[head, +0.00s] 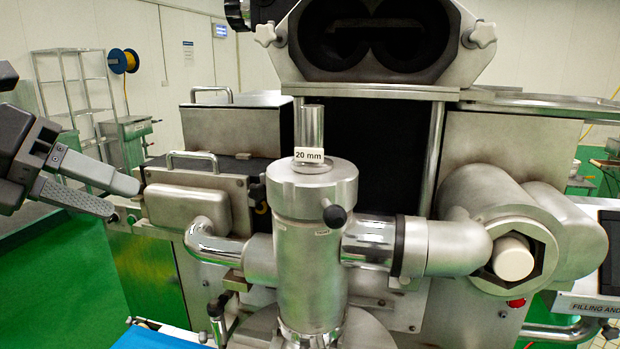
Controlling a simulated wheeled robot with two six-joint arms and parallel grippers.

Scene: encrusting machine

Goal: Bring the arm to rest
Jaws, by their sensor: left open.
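My left gripper (128,198) comes in from the left edge, with its two fingers apart and nothing between them. Its fingertips are just left of the rounded metal box on the front of the encrusting machine (480,140), and I cannot tell whether they touch it. The machine's upright cylinder (312,235) stands in the middle, with a tube marked "20 mm" (310,155) rising from its top. My right gripper is not in view.
A pipe (440,248) runs right from the cylinder to a hex-shaped fitting (514,261). Green floor (70,275) is open at the lower left. A blue surface (150,339) shows at the bottom.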

